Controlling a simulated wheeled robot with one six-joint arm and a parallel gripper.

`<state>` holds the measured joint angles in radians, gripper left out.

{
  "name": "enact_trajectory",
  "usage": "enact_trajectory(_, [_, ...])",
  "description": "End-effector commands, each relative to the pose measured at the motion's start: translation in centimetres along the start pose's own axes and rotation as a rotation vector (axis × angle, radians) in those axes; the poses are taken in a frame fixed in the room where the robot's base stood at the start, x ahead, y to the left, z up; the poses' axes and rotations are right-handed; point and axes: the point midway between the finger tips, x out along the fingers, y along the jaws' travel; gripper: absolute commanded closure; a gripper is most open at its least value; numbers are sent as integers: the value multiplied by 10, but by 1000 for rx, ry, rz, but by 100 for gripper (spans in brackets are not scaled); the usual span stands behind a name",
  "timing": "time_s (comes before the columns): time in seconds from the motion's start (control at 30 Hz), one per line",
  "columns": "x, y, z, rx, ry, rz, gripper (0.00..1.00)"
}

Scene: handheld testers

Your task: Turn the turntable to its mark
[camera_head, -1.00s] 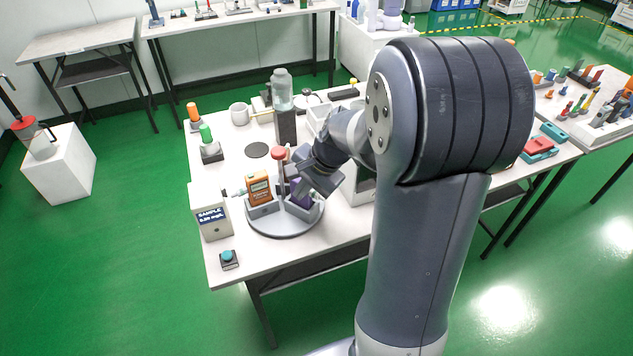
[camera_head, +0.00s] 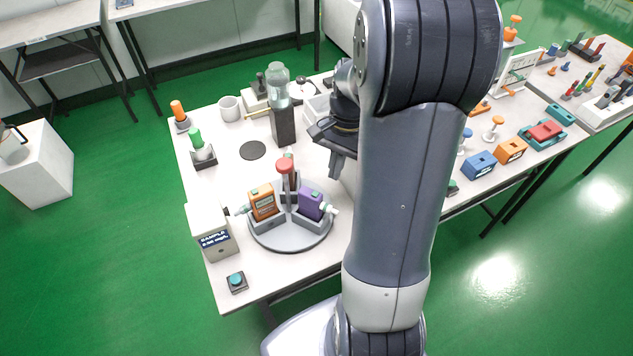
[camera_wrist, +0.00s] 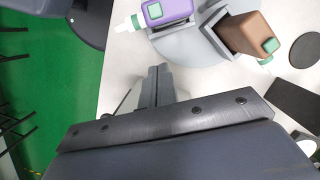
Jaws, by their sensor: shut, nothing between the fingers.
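In the wrist view the turntable (camera_wrist: 190,46) shows with the purple tester (camera_wrist: 168,12) and a brown tester (camera_wrist: 246,33). My gripper (camera_head: 337,165) is above the table, right of and behind the turntable, apart from it. Its fingers (camera_wrist: 157,72) are together and empty. I cannot make out the mark.
A box labelled SAMPLE (camera_head: 213,234) stands left of the turntable, and a button box (camera_head: 237,282) is in front of it. A dark block with a bottle (camera_head: 283,125) stands behind. A black disc (camera_head: 253,150) lies flat on the table.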

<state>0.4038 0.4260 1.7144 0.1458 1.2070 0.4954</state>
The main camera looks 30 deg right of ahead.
Motion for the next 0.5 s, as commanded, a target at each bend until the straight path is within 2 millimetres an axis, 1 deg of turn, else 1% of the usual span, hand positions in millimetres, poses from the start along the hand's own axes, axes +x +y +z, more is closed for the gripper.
enact_trajectory(0.07, [1, 3, -1, 4, -3, 8, 100])
enact_trajectory(0.17, [9, 4, -1, 5, -5, 11, 100])
enact_trajectory(0.27, [24, 4, 0, 4, -6, 12, 100])
enact_trajectory(0.5, [69, 4, 0, 4, -7, 12, 100])
